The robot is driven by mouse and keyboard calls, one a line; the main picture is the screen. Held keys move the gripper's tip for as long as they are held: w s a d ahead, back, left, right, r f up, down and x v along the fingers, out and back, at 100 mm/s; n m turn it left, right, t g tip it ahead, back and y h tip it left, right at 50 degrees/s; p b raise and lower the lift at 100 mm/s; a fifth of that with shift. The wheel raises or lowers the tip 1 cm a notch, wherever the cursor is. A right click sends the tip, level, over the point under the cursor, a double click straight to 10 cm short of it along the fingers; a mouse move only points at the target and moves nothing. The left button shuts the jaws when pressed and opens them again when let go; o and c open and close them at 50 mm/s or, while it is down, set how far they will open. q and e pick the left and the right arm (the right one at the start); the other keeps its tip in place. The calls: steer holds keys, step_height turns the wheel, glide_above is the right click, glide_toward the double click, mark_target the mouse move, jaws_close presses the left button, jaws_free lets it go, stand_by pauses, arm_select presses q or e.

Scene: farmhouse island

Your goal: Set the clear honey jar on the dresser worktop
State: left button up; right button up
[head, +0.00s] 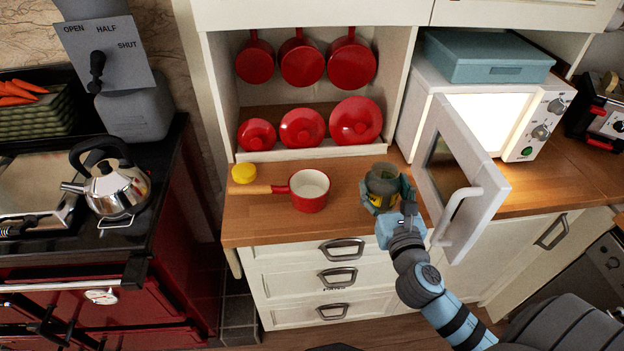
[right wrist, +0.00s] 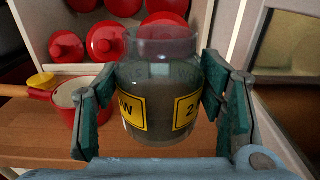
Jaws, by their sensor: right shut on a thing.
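The clear honey jar (head: 382,180) is a see-through jar with yellow labels and looks grey inside. It is between the fingers of my right gripper (head: 384,194), at the right part of the wooden dresser worktop (head: 260,217). In the right wrist view the jar (right wrist: 160,95) stands upright, with teal finger pads of the gripper (right wrist: 160,110) on both sides, shut on it. I cannot tell whether its base touches the worktop, as the gripper hides it. My left gripper is not in view.
A red saucepan (head: 309,190) with a wooden handle and a yellow lid (head: 243,173) lie left of the jar. The open microwave door (head: 456,185) stands close on the right. Red lids (head: 302,128) lean behind. Bare worktop shows in front of the saucepan.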

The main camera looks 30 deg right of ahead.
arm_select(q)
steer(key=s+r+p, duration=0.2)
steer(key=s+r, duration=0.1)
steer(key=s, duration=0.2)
arm_select(e)
steer(key=w+d+r, duration=0.5)
steer(key=w+r, duration=0.4)
steer(key=r, duration=0.2)
steer(key=shift+t+y, duration=0.3)
steer(key=f+b, duration=0.2)
steer(key=f, duration=0.3)
steer(key=w+f+b, duration=0.1)
steer(key=f+b, duration=0.2)
steer(key=f, duration=0.3)
steer(key=f+b, duration=0.2)
steer(key=f, duration=0.3)
steer(key=shift+w+f+b, duration=0.15)
steer(key=shift+f+b, duration=0.25)
step_height(320, 180, down, 4)
steer(key=b, duration=0.3)
steer(key=shift+a, duration=0.1)
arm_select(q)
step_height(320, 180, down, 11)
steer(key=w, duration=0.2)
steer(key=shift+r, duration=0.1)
arm_select(e)
steer(key=shift+r, duration=0.1)
